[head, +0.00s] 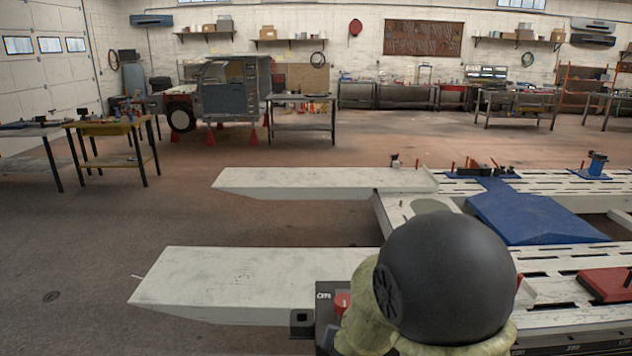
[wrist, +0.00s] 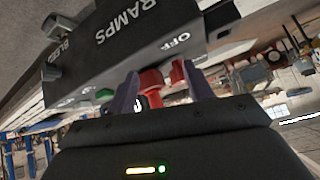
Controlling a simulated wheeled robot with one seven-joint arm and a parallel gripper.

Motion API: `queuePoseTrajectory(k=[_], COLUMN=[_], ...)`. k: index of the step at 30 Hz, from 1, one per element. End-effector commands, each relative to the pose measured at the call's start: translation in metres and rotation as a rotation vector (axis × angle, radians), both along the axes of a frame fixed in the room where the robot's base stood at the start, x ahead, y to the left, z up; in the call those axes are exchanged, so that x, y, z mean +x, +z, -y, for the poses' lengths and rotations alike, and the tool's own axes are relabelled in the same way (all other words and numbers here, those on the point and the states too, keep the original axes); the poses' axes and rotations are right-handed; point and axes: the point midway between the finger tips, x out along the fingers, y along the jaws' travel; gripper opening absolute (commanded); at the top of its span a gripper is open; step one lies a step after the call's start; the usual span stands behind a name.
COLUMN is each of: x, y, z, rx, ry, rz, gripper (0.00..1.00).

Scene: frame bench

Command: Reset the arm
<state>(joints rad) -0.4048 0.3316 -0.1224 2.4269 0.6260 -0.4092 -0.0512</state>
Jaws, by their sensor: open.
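My gripper (wrist: 160,80) shows in the wrist view, its two purplish fingers apart. A red knob or lever (wrist: 151,82) stands between the fingers; I cannot tell whether either finger touches it. It belongs to a dark control box (wrist: 125,45) with white lettering, including RAMPS and OFF. Green parts (wrist: 104,95) show beside the fingers. In the head view, my arm's dark rounded link hides the gripper. A dark box (head: 325,320) with a red part (head: 342,301) shows just left of my arm.
The frame bench has two pale ramps (head: 240,280) and a blue plate (head: 535,218) close around my arm. A red block (head: 606,284) lies on the bench at right. Open floor (head: 90,240) lies left. A yellow-topped table (head: 108,127) and a vehicle cab (head: 225,90) stand farther back.

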Motion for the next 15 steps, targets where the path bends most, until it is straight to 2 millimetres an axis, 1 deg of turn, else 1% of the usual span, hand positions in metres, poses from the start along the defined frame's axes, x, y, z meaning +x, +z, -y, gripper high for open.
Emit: queuePoseTrajectory(k=[1, 5, 8, 9, 12, 15], x=[-0.011, -0.047, -0.081, -0.095, -0.127, -0.147], y=[0.005, 0.010, 0.014, 0.016, 0.019, 0.022], z=[0.008, 0.022, 0.039, 0.046, 0.064, 0.075], rx=[0.015, 0.025, 0.007, -0.006, -0.042, -0.072], ry=[0.030, 0.132, 0.198, 0.222, 0.262, 0.284], rz=[-0.046, -0.188, -0.302, -0.348, -0.449, -0.515], gripper=[0.52, 0.52, 0.52, 0.52, 0.52, 0.52])
